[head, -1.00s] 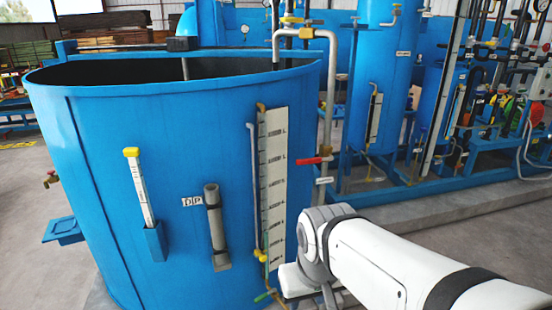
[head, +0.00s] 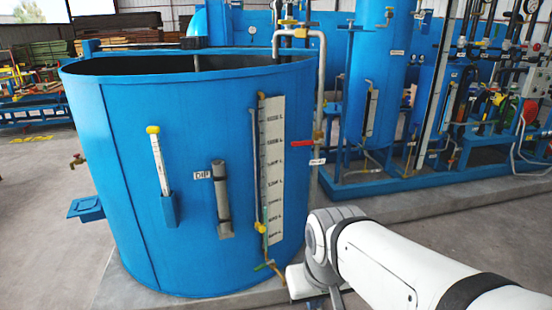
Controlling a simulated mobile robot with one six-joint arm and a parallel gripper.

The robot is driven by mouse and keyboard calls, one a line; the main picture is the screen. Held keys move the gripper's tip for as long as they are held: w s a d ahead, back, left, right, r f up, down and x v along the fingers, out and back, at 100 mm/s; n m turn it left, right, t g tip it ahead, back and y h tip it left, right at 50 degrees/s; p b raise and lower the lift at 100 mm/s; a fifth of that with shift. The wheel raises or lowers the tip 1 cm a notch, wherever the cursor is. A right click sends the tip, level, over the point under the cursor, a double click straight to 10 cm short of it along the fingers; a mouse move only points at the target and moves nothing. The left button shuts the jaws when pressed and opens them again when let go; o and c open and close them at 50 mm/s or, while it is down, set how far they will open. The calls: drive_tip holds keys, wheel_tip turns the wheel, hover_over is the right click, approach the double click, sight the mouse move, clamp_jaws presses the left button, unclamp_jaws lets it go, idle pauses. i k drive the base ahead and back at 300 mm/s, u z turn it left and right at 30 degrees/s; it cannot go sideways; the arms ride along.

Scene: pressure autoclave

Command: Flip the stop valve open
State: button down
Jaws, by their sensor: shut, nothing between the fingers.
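A valve with a red lever (head: 301,142) sits on the grey pipe (head: 319,100) at the right side of the blue tank (head: 130,190); its lever lies about level, pointing left. A small valve with a green handle (head: 262,267) is low at the foot of the gauge tube, and a yellow fitting (head: 260,227) is above it. I cannot tell from the picture which one is the stop valve. My arm comes in from the lower right, and its wrist is right of the green handle, below the red lever. My gripper's fingers are not seen; the bottom edge cuts off the arm's end.
A white level scale (head: 273,170), a grey tube (head: 221,200) and a yellow-topped holder (head: 158,165) are on the tank's front. A blue bracket (head: 86,208) juts out at left. Blue columns and piping stand behind on a low plinth.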

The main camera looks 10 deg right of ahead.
sight(294, 144)
drive_tip(key=u, duration=0.15)
drive_tip(key=i, duration=1.25)
drive_tip(key=z, duration=0.25)
